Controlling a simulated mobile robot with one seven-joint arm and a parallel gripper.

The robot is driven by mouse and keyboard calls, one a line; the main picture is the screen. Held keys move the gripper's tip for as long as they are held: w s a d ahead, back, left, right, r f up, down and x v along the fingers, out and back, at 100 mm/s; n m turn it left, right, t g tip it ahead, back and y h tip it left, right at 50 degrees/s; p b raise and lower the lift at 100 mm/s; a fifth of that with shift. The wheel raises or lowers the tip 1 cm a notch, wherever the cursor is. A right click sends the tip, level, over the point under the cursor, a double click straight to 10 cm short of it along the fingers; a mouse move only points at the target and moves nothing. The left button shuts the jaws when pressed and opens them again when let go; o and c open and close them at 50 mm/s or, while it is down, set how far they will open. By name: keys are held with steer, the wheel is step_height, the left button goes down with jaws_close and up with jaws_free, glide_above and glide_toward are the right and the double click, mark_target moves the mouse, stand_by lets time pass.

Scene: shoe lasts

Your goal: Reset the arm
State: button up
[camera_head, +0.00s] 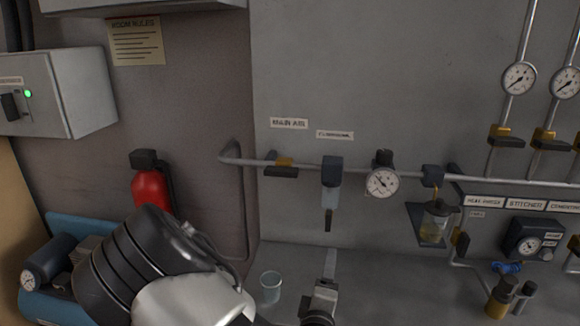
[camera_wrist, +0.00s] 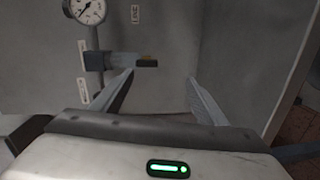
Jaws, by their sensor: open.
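My gripper (camera_wrist: 160,82) shows in the wrist view with its two grey fingers spread wide apart. Nothing is held between them. A grey wall panel lies beyond the fingertips. The black and white part of my arm (camera_head: 155,270) fills the lower left of the head view. The fingers cannot be made out in the head view.
In the head view, a red extinguisher (camera_head: 150,190), a blue compressor (camera_head: 30,300), a clear cup (camera_head: 270,287) and wall piping (camera_head: 300,165) surround my arm.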

steer(key=s+a+r+m+g+y, duration=0.4)
steer(key=s+r+m+g+y, duration=0.3)
steer(key=m, duration=0.4)
steer(key=s+d+r+m+g+h, duration=0.1)
steer(key=s+d+r, duration=0.2)
steer(key=s+r, duration=0.3)
steer(key=s+d+r+m+g+h+p, duration=0.1)
steer(key=s+d+r+g, duration=0.1)
steer(key=s+d+r, duration=0.2)
steer(key=s+r, duration=0.3)
steer(key=s, duration=0.3)
steer(key=shift+r+m+g+h, duration=0.15)
steer(key=shift+m+g+h, duration=0.15)
steer(key=shift+m, duration=0.1)
